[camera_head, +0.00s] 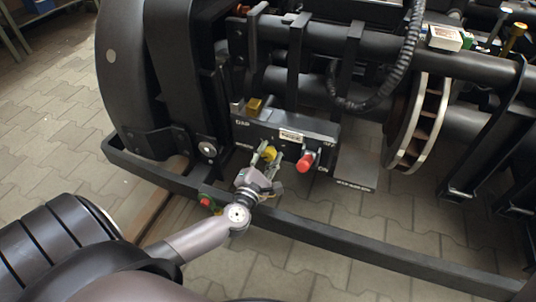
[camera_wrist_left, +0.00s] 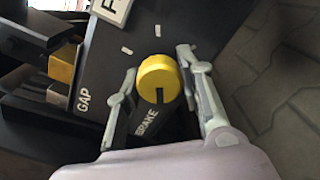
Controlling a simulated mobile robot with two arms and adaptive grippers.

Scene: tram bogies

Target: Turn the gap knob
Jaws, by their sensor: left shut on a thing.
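A round yellow knob (camera_wrist_left: 160,78) with a dark slot sits on a black control box (camera_head: 318,128); it also shows in the head view (camera_head: 269,153). The word GAP is printed on the panel to its left and BRAKE just below it in the left wrist view. I take it as the gap knob. My left gripper (camera_head: 267,157) is shut on this knob, one finger on each side in the left wrist view (camera_wrist_left: 162,82). The fingers partly hide the panel around it. My right gripper is not in view.
A red knob (camera_head: 307,160) with OFF and ON marks sits just right. A yellow block (camera_head: 254,105) is behind the box. A black frame bar (camera_head: 340,236) runs in front, below the box. A black wheel (camera_head: 130,75) and a brake disc (camera_head: 418,125) flank it.

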